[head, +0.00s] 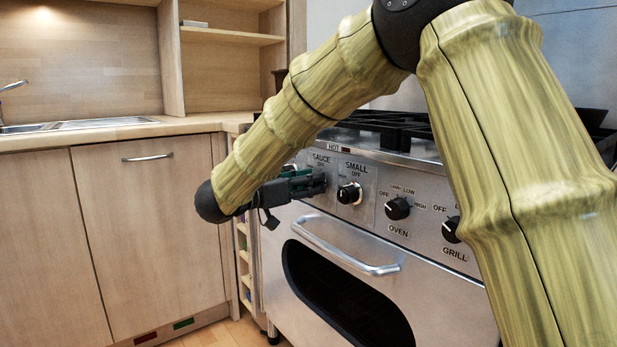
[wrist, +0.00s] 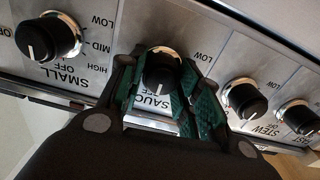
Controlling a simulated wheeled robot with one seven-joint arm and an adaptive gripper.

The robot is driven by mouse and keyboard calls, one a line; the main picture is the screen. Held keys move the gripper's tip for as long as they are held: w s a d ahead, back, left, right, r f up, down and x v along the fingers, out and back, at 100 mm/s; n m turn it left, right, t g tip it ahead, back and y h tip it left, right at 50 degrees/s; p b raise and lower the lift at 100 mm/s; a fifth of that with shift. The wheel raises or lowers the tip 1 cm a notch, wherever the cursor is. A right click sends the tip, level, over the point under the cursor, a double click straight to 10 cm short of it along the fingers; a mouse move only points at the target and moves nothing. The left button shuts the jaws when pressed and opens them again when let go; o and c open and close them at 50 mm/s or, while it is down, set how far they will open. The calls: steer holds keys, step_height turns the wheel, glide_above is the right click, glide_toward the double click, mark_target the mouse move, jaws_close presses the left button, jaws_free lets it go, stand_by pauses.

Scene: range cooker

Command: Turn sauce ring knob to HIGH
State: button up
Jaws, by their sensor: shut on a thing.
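The sauce ring knob (wrist: 161,72) is a black knob with a silver collar on the cooker's front panel. In the wrist view it sits between the two green-padded fingers of my gripper (wrist: 160,88), which is shut on it. The panel label SAUCE shows beside the knob, partly covered by the fingers.
The small ring knob (head: 350,194) is just right of my gripper in the head view, with the oven knob (head: 398,208) and grill knob (head: 451,229) further right. The stew knob (wrist: 245,99) is close by in the wrist view. The oven door handle (head: 345,250) juts out below.

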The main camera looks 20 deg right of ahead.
steer(key=shift+r+n+p, duration=0.3)
steer(key=shift+n+p, duration=0.7)
steer(key=shift+p, duration=2.65)
steer(key=n+p, duration=0.2)
steer(key=p, duration=0.7)
steer(key=shift+n, duration=0.4)
steer(key=n+p, duration=0.1)
steer(key=p, duration=0.2)
steer(key=shift+f+p, duration=0.1)
steer(key=shift+p, duration=0.2)
steer(key=shift+n+p, duration=0.3)
steer(key=shift+p, duration=0.3)
steer(key=shift+n+p, duration=0.3)
steer(key=shift+p, duration=0.75)
steer(key=n+p, duration=0.2)
steer(key=p, duration=0.4)
steer(key=shift+a+f+n, duration=0.1)
steer(key=shift+n, duration=0.2)
steer(key=n+p, duration=0.1)
steer(key=p, duration=0.1)
steer(key=shift+f+p, duration=0.1)
steer(key=shift+p, duration=0.2)
steer(key=shift+f+n+p, duration=0.25)
steer(key=shift+n+p, duration=0.25)
steer(key=shift+p, duration=0.35)
